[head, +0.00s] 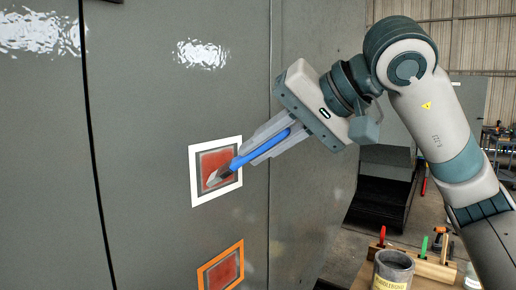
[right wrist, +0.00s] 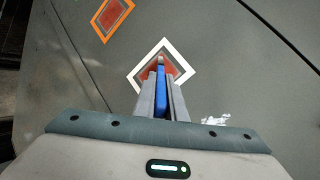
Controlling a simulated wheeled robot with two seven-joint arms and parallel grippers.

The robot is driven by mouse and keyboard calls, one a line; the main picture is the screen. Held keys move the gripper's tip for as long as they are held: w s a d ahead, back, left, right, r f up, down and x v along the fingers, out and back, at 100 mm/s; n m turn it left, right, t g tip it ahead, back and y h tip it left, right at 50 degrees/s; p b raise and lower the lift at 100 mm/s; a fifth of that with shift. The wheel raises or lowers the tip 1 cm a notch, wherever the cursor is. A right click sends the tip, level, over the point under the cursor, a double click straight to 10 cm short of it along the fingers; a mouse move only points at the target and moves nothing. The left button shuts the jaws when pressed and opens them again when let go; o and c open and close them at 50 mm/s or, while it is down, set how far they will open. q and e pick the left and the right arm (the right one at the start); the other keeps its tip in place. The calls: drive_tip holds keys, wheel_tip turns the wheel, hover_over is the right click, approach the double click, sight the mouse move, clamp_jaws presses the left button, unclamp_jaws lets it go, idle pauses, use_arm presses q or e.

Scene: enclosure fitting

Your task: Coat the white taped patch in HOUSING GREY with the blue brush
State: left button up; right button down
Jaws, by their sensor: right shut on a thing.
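The white taped patch (head: 218,158) is on the grey enclosure door in the head view, a white tape frame around a red-brown area with a grey border inside the tape. A pale spot shows at its lower left, by the brush tip. My left gripper is not in view.
An orange taped patch (head: 238,258) is lower on the same door. At the lower right, a grey tin (head: 393,268) with a yellow label stands beside a wooden rack (head: 432,268) with red-handled and green-handled tools. The door around the patches is bare.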

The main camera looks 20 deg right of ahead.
drive_tip(key=shift+w+d, duration=0.35)
drive_tip(key=shift+d, duration=0.1)
idle(0.4)
drive_tip(key=shift+w+d, duration=0.35)
drive_tip(key=shift+d, duration=0.1)
drive_tip(key=shift+w+d, duration=0.35)
drive_tip(key=shift+d, duration=0.1)
idle(0.3)
drive_tip(key=shift+w+d, duration=0.35)
drive_tip(key=shift+d, duration=0.1)
drive_tip(key=shift+w+d, duration=0.1)
